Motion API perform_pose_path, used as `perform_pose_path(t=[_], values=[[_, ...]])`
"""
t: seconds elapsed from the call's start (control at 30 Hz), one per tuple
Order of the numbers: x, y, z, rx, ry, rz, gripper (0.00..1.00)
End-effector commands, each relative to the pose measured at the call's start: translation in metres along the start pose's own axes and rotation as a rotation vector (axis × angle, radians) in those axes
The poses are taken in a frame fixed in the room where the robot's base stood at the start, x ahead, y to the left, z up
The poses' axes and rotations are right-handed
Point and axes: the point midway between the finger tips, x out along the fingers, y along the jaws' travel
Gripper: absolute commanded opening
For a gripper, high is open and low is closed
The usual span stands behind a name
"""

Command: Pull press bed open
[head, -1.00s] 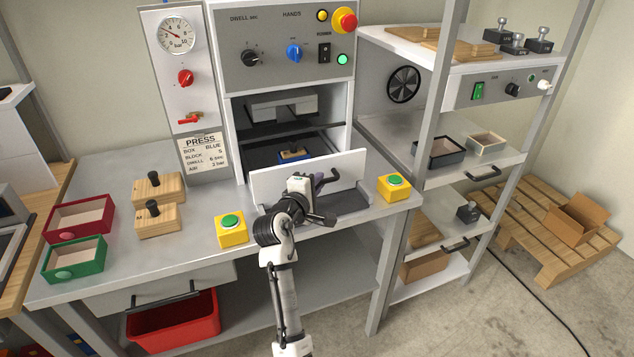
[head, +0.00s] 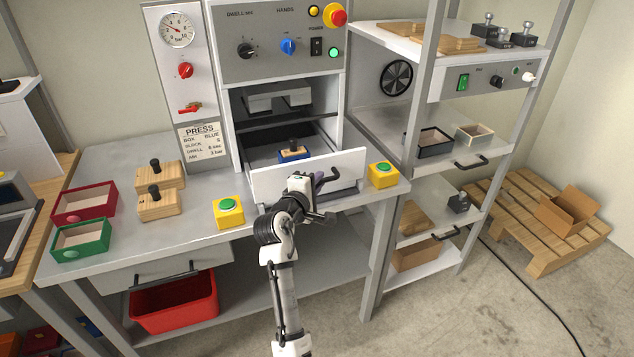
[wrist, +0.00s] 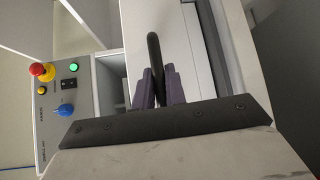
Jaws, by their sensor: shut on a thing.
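The press bed is a grey drawer with a white front panel (head: 268,183) and a dark handle; it stands partly out of the press. A blue box with a wooden block (head: 293,153) sits inside the bed, behind the front. My gripper (head: 318,184) is at the front panel, its purple fingers shut on the bed's handle. In the wrist view the dark handle bar (wrist: 154,55) runs between the two purple fingers (wrist: 158,88). Part of the handle is hidden behind my wrist in the head view.
Yellow boxes with green buttons stand left (head: 228,212) and right (head: 383,175) of the bed. Wooden blocks with knobs (head: 158,202), a red box (head: 84,203) and a green box (head: 81,240) sit on the bench at left. A shelf rack (head: 425,110) stands at right.

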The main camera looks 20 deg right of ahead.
Motion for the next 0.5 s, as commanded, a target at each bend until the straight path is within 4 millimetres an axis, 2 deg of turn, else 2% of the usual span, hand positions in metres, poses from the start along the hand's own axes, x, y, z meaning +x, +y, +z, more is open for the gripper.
perform_pose_path(t=[0.03, 0.07, 0.2, 0.5], values=[[0.0, -0.0002, 0.0, -0.001, -0.001, 0.0, 0.0], [0.0001, -0.0001, 0.0, -0.001, 0.0, 0.0, 0.14], [0.0001, 0.0, -0.0001, 0.0, 0.0, 0.0, 0.32], [-0.0006, 0.0, -0.0002, 0.0, 0.0, 0.0, 0.34]])
